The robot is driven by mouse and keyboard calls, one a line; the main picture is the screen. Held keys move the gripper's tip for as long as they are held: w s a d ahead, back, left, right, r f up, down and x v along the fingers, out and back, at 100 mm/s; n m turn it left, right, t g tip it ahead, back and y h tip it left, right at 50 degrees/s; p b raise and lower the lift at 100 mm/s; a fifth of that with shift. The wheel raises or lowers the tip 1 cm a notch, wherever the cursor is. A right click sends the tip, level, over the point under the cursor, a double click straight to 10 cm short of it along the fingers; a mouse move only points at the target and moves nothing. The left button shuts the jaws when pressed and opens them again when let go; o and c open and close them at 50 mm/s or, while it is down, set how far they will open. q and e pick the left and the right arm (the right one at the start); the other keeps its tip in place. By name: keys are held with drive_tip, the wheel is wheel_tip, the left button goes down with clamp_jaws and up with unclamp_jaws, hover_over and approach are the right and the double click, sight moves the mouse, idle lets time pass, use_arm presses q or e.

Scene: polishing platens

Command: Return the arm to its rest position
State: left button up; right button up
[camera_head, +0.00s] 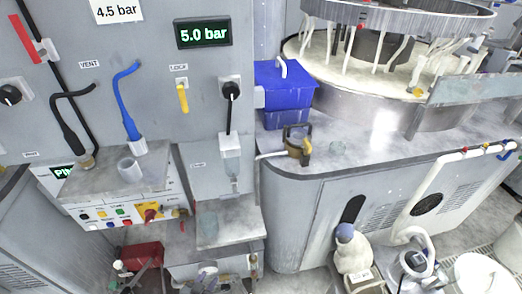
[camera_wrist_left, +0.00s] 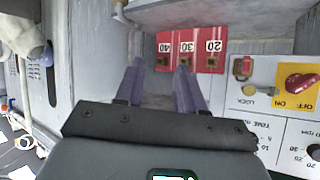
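My left gripper (camera_head: 207,277) is low at the bottom edge of the head view, below the grey ledge, small and partly cut off. In the left wrist view the gripper (camera_wrist_left: 158,82) has its two purple-grey fingers apart, with nothing between them. A red block marked 40, 30 and 20 (camera_wrist_left: 190,57) is beyond the fingertips, apart from them. My right gripper is in neither view.
The control panel (camera_head: 120,205) with a yellow and red switch stands left; it is at the right in the wrist view (camera_wrist_left: 280,120). A grey ledge (camera_head: 228,222) juts out. A blue-capped bottle (camera_head: 350,250) and the polishing machine (camera_head: 345,190) are to the right.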

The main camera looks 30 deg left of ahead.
use_arm(q)
drive_tip(key=s+d+r+m+g+h+p, duration=0.1)
drive_tip(key=s+d+r+g, duration=0.1)
drive_tip(key=d+r, duration=0.55)
drive_tip(key=s+d+r+m+g+h+p, duration=0.15)
drive_tip(key=d+r, duration=0.35)
drive_tip(key=r, duration=0.5)
drive_tip(key=s+r+g, duration=0.2)
drive_tip(key=s+g, duration=0.3)
drive_tip(key=s, duration=0.2)
wheel_tip(320, 180, up, 38)
drive_tip(key=f+p, duration=0.1)
drive_tip(key=p, duration=3.6)
use_arm(e)
wheel_tip(320, 180, up, 41)
use_arm(q)
wheel_tip(320, 180, down, 74)
drive_tip(key=b, duration=7.5)
drive_tip(key=shift+f, duration=0.25)
use_arm(e)
wheel_tip(320, 180, down, 75)
use_arm(q)
drive_tip(key=shift+r+t, duration=0.1)
drive_tip(key=shift+t, duration=0.15)
use_arm(e)
drive_tip(key=shift+a, duration=0.1)
